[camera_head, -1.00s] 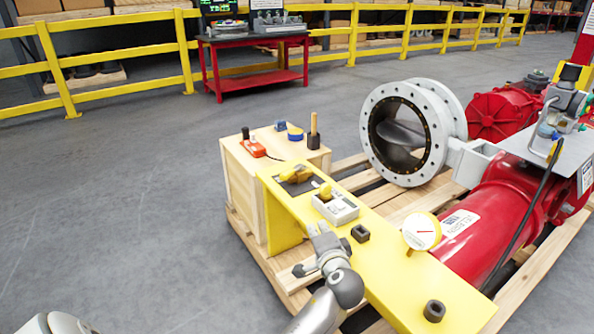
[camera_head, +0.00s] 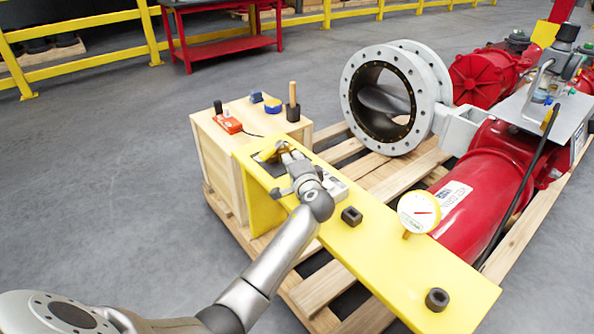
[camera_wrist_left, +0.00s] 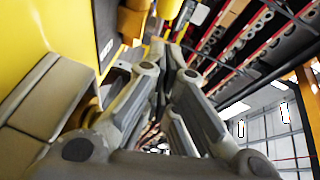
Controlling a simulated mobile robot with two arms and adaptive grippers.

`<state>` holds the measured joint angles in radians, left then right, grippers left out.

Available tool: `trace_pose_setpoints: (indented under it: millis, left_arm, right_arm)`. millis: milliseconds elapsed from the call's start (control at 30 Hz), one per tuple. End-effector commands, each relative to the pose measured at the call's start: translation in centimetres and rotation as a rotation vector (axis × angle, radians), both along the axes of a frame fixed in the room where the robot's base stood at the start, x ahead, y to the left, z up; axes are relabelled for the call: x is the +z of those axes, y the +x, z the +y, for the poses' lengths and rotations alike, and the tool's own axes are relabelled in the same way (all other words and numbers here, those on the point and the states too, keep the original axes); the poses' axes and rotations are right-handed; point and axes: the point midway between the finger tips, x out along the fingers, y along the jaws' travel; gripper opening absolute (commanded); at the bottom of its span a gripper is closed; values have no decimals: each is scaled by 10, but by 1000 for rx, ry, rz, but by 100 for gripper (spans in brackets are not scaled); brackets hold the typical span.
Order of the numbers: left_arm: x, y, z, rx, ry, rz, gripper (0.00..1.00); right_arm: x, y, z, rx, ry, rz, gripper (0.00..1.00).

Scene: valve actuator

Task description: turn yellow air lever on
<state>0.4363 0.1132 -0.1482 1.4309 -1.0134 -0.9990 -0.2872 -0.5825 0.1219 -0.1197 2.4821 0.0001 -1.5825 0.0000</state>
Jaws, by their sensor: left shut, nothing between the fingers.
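The yellow lever (camera_head: 270,151) sits on a dark plate at the far left end of the yellow beam (camera_head: 383,258). My left gripper (camera_head: 287,153) is shut and empty, its fingertips right beside the lever and partly hiding it. I cannot tell whether they touch it. A grey box (camera_head: 335,186) on the beam is partly hidden behind my gripper. In the left wrist view the closed fingers (camera_wrist_left: 165,52) run up the middle, with the yellow beam (camera_wrist_left: 25,28) at the left. My right gripper is not in view.
A wooden box (camera_head: 222,167) with a red control (camera_head: 228,124) and small tools stands behind the beam's end. A white gauge (camera_head: 419,211) and dark square sockets rise from the beam. A grey flanged valve (camera_head: 397,98) and red actuator (camera_head: 480,195) lie beyond.

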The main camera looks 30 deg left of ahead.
Motion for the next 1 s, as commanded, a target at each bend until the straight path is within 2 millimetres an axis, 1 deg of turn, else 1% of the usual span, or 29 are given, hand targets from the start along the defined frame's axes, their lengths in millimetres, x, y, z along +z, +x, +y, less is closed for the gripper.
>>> trace_pose_setpoints:
  millis: [67,100,200,333,467,833,967,1000]
  left_arm:
    - [-3,10,10,1,1,-1,0]
    - [-5,9,18,3,1,1,0]
    - [-8,8,32,2,2,0,0]
    - [-10,8,42,0,-1,-1,0]
    - [-11,8,47,-1,-1,-1,0]
    - [-10,8,48,-6,0,0,0]
    - [-8,5,54,-47,2,4,0]
    - [-7,4,56,-69,3,5,0]
  right_arm:
    - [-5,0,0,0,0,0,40]
    - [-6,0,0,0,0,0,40]
    - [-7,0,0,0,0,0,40]
    - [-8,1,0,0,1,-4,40]
    - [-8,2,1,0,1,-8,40]
    - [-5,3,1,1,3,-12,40]
    - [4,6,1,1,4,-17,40]
    - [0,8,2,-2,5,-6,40]
